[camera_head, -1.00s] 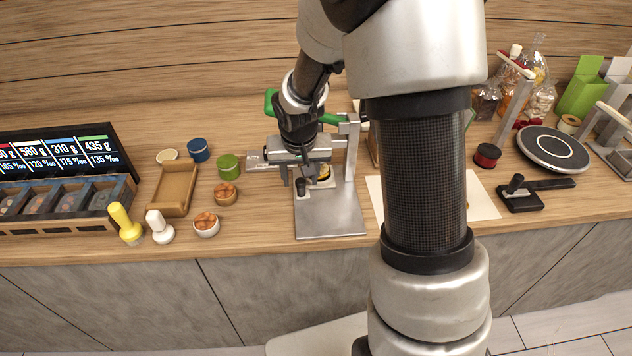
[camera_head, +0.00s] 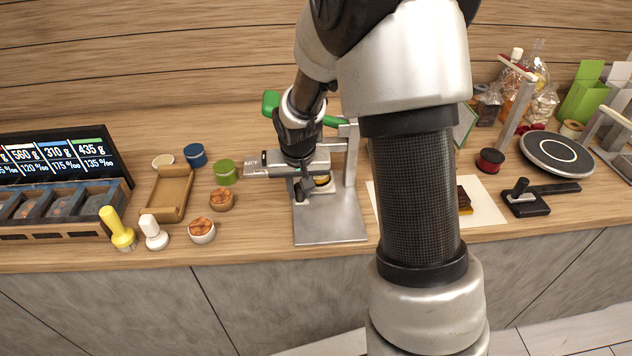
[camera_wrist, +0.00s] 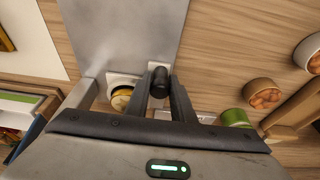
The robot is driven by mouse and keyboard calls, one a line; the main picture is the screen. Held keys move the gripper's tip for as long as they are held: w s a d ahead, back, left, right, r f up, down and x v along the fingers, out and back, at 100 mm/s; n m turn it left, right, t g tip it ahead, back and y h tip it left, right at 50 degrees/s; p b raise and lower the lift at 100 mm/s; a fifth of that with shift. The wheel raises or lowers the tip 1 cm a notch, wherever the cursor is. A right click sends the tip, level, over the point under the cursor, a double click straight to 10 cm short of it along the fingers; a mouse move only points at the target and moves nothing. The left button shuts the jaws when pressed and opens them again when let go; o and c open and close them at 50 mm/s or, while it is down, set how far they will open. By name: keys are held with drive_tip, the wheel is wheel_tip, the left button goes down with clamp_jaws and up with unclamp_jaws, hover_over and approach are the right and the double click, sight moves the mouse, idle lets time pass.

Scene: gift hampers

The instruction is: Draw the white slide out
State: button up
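A metal press with a green handle (camera_head: 271,103) and a flat steel base (camera_head: 330,222) stands on the counter. The white slide (camera_head: 328,187) lies low in the press, beside its upright, with a round yellow-and-dark piece (camera_head: 322,180) at it. The slide's black upright knob (camera_wrist: 158,83) is between my fingers in the wrist view. My gripper (camera_head: 299,188) is lowered at the front of the press, with its fingers close against both sides of the knob. My wrist hides much of the press in the head view.
A white sheet (camera_head: 484,206) lies to the right. The steel base in front of the knob is clear.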

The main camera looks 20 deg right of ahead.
drive_tip(key=shift+s, duration=0.1)
drive_tip(key=shift+s+a+b, duration=0.35)
drive_tip(key=shift+s+b, duration=0.2)
drive_tip(key=shift+s, duration=1.15)
drive_tip(key=shift+s+a+b, duration=0.35)
drive_tip(key=shift+s+b, duration=0.25)
drive_tip(key=shift+s, duration=1.15)
drive_tip(key=shift+s+a+b, duration=0.35)
drive_tip(key=shift+s+b, duration=0.2)
drive_tip(key=shift+s, duration=1.15)
drive_tip(key=o, duration=0.8)
drive_tip(key=shift+o, duration=0.2)
drive_tip(key=shift+r, duration=0.1)
wheel_tip(320, 180, up, 7)
drive_tip(key=p, duration=0.5)
